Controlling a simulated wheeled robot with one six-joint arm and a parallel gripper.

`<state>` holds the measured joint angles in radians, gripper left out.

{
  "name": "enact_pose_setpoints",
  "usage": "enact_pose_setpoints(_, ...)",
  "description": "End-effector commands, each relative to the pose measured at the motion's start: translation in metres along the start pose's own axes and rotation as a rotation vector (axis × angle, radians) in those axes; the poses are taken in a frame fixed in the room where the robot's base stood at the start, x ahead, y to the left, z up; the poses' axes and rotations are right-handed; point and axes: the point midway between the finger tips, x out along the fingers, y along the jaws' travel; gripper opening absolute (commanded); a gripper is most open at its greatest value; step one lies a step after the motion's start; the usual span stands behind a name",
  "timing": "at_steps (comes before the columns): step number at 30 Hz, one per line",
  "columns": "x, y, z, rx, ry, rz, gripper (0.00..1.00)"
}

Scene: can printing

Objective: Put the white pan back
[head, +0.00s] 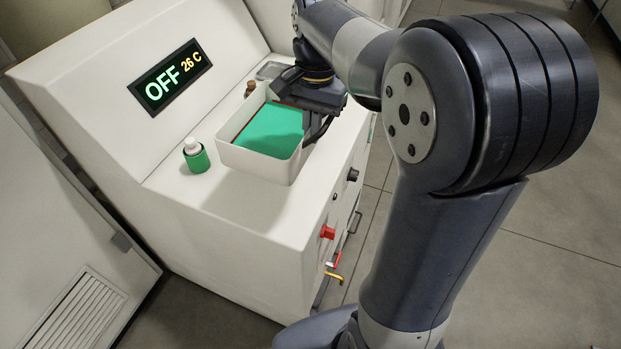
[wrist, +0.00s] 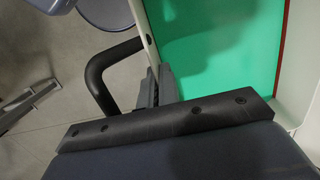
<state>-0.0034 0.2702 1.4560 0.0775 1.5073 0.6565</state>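The white pan (head: 262,165) is a rectangular tub with green contents (head: 270,130) and a thin red edge inside. It is over the white machine top, near the machine's right edge. I cannot tell whether its base touches the top. My gripper (head: 314,128) is at the pan's right wall. In the wrist view, the pan's thin wall (wrist: 150,38) runs down between the finger pads of my gripper (wrist: 156,86), which look closed on it. The pan's far side is partly hidden by my gripper in the head view.
A green-and-white bottle (head: 195,155) stands on the machine top (head: 210,198) left of the pan. A small brown object (head: 250,88) and a metal tray (head: 270,70) are behind it. The display (head: 169,76) reads OFF, 26 C. A red knob (head: 327,232) projects from the front.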

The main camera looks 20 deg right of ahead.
Motion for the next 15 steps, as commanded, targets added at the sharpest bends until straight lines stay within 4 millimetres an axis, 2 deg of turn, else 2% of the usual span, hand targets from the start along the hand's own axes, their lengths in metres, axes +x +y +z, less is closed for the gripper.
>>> enact_pose_setpoints(9,0.079,0.001,-0.009,0.001,-0.003,0.002,0.0)
enact_pose_setpoints(15,0.111,0.0,-0.014,0.0,-0.001,0.0,0.0)
